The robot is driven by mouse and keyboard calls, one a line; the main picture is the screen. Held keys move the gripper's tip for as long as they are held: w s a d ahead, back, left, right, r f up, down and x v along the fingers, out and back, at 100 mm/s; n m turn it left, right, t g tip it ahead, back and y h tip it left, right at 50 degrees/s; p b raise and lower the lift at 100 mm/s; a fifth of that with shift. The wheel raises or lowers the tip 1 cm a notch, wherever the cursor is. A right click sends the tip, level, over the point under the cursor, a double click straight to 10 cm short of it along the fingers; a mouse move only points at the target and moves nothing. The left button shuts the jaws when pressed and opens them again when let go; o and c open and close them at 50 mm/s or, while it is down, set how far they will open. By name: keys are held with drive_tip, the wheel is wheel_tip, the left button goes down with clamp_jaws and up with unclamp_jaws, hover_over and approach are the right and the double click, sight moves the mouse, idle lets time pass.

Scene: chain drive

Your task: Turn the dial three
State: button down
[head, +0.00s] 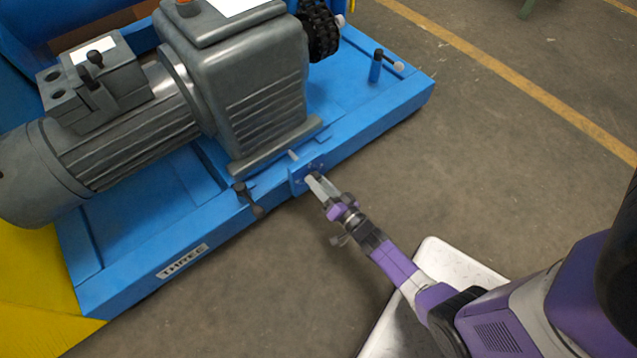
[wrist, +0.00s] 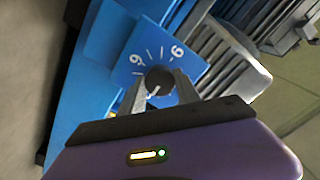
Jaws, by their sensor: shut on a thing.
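The dial is a dark round knob (wrist: 159,80) on a blue plate (wrist: 126,45) with white tick marks and numerals. In the wrist view my gripper (wrist: 160,88) is shut on the knob, with one finger on each side of it. In the head view my gripper (head: 317,184) reaches the small blue dial plate (head: 297,178) on the front side of the blue base (head: 130,270). The knob itself is hidden there behind the fingers. A label reading THREE (head: 182,262) is on the same base, to the left.
A grey motor and gearbox (head: 250,80) stand on the base. A dark lever (head: 246,197) sticks out left of the dial plate. A blue post with a handle (head: 377,66) stands at the right end.

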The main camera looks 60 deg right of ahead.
drive_tip(key=m, duration=1.2)
drive_tip(key=shift+b, duration=0.35)
drive_tip(key=shift+s, duration=0.1)
drive_tip(key=c, duration=0.9)
unclamp_jaws()
